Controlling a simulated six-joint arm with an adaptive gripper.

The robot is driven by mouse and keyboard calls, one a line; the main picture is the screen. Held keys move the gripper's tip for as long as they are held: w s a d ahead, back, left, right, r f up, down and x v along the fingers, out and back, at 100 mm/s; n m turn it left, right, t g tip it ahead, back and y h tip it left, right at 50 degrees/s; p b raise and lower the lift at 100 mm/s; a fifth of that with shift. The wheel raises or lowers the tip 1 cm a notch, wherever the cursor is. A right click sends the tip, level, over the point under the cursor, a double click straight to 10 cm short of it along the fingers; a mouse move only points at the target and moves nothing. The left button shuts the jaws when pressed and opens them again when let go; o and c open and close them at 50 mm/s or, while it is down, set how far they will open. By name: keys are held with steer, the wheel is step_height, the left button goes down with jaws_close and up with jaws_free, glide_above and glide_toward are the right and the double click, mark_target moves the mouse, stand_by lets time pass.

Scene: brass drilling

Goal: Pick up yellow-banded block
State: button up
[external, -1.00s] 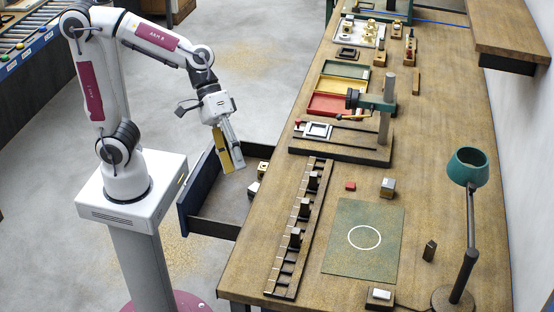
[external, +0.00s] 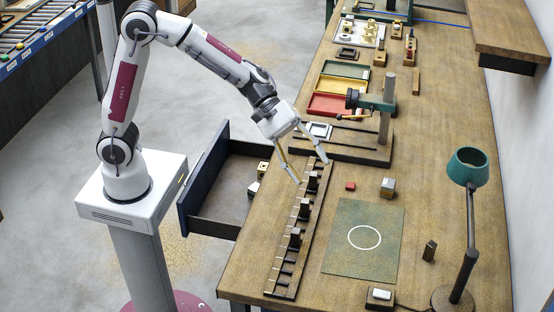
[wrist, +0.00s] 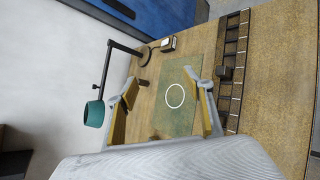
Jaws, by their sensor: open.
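A small grey block (external: 388,187) with a yellowish-brown band sits on the bench, just behind the green mat (external: 345,262). It looks like the yellow-banded block, but its band is too small to see clearly. My gripper (external: 312,172) is open and empty above the far part of the slotted rack, to the left of this block and apart from it. In the wrist view my spread fingers (wrist: 166,92) frame the green mat and its white ring. I cannot make out the grey block for certain there.
The slotted rack (external: 276,279) holds several dark blocks below my gripper. A red block (external: 350,186) lies left of the grey block. A drill stand (external: 384,122) rises behind, and a green lamp (external: 467,167) stands right. An open drawer (external: 210,227) is at left.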

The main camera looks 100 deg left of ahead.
steer(key=w+a+f+n+t+y, duration=0.2)
steer(key=w+a+f+n+t, duration=0.1)
steer(key=w+a+f+n, duration=0.6)
steer(key=n+t+y, duration=0.1)
steer(key=n+y, duration=0.3)
steer(key=n, duration=0.2)
glide_toward(384, 181)
steer(key=x, duration=0.4)
steer(key=shift+a+r, duration=0.15)
steer(key=shift+a, duration=0.1)
steer(key=shift+w, duration=0.1)
steer(key=shift+x, duration=1.25)
steer(key=shift+d+x, duration=0.15)
steer(key=shift+x, duration=0.65)
steer(key=shift+d+x, duration=0.1)
steer(key=shift+x, duration=1.7)
